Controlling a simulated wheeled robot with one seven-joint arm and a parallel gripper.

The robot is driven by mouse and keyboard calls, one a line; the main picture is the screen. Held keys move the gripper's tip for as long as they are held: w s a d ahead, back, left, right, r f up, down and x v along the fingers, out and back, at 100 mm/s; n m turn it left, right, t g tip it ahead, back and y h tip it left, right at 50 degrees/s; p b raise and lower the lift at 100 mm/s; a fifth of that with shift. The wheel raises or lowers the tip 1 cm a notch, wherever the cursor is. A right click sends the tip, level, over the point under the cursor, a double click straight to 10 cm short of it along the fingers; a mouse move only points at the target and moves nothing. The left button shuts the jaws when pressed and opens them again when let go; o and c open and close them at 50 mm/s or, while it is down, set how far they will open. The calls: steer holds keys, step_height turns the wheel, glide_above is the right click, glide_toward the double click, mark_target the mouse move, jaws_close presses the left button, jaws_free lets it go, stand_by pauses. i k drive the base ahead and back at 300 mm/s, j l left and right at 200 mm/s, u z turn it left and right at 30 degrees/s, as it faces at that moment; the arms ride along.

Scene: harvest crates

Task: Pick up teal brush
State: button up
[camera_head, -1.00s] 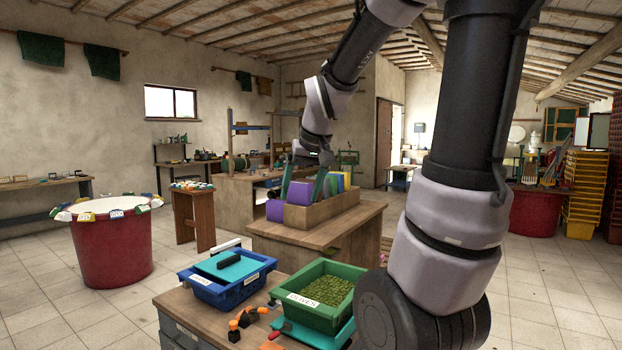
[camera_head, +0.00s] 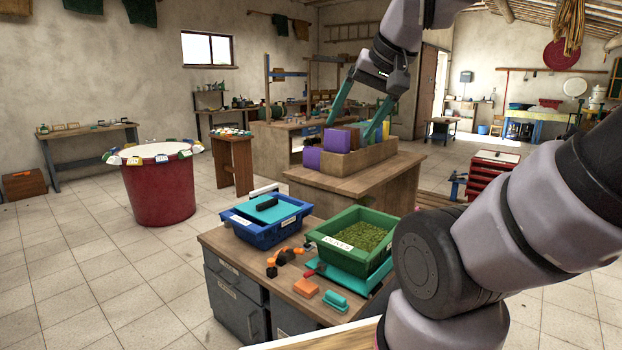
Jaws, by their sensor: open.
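A small teal brush (camera_head: 334,301) lies on the wooden top of the near grey cabinet, close to its front edge, next to an orange block (camera_head: 305,288). My gripper (camera_head: 353,128), with teal fingers, hangs open and empty in the upper middle. In the picture its fingers overlap the far wooden box of books, well above and beyond the brush. I cannot tell whether the fingers touch that box.
A green crate of olives (camera_head: 318,238) on a teal base and a blue crate (camera_head: 231,226) with a teal lid stand behind the brush. An orange-and-black tool (camera_head: 283,259) and a red-handled tool (camera_head: 313,270) lie nearby. A red tub (camera_head: 160,195) stands at left on open floor.

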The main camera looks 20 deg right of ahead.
mark_target(332, 301)
steer(key=i+j+z, duration=0.1)
steer(key=z, duration=0.3)
steer(key=i+j+z, duration=0.1)
steer(key=j+z, duration=0.15)
steer(key=z, duration=0.15)
steer(key=j+z, duration=0.2)
steer(key=z, duration=0.2)
steer(key=i, duration=0.05)
